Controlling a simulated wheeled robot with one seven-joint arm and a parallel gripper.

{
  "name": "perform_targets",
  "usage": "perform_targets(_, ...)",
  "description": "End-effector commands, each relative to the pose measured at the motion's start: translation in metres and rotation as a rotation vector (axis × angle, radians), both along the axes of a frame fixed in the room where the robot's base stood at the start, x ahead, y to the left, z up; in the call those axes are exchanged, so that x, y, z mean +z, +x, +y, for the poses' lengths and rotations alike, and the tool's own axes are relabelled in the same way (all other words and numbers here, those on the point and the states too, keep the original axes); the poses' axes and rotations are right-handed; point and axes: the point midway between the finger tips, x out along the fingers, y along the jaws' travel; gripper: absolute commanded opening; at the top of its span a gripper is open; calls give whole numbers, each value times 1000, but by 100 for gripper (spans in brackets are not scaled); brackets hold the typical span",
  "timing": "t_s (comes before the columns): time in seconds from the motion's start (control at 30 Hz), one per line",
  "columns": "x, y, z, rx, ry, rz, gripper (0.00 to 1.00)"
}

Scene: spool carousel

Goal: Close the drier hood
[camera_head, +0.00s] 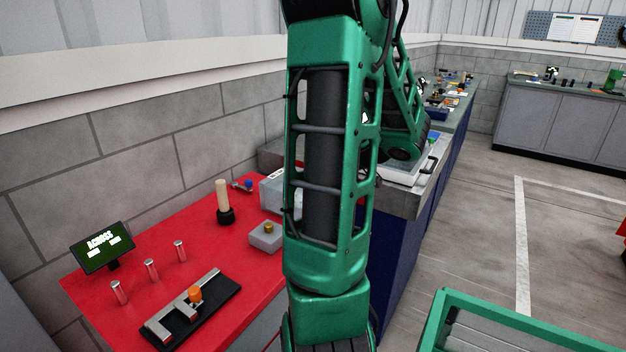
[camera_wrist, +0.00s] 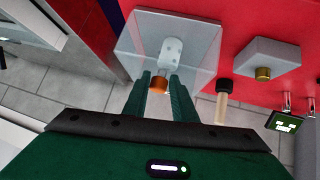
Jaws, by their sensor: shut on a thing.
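The drier hood (camera_wrist: 203,42) looks like a clear box and stands over the edge of the red bench in the wrist view. A pale fitting (camera_wrist: 172,50) shows through it. A copper-orange knob (camera_wrist: 158,83) sits at its near side, between the two green fingers of my gripper (camera_wrist: 160,88). My gripper is shut on this knob. I cannot tell how far the hood is open.
On the red bench (camera_head: 190,225) stand a grey block with a brass knob (camera_head: 264,240), a wooden-handled tool (camera_head: 223,198), several metal pegs (camera_head: 151,269), a black fixture (camera_head: 196,312) and a small display (camera_head: 101,246). Open floor (camera_head: 490,225) lies to the right.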

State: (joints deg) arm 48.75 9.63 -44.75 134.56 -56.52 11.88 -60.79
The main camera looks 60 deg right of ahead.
Motion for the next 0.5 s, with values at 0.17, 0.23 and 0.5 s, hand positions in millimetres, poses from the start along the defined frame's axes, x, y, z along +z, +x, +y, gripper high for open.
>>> perform_targets(0.17,-16,-3,5,-3,27,33,40)
perform_targets(0.23,-16,-3,5,-3,27,33,40)
perform_targets(0.5,-15,-2,6,-1,26,34,40)
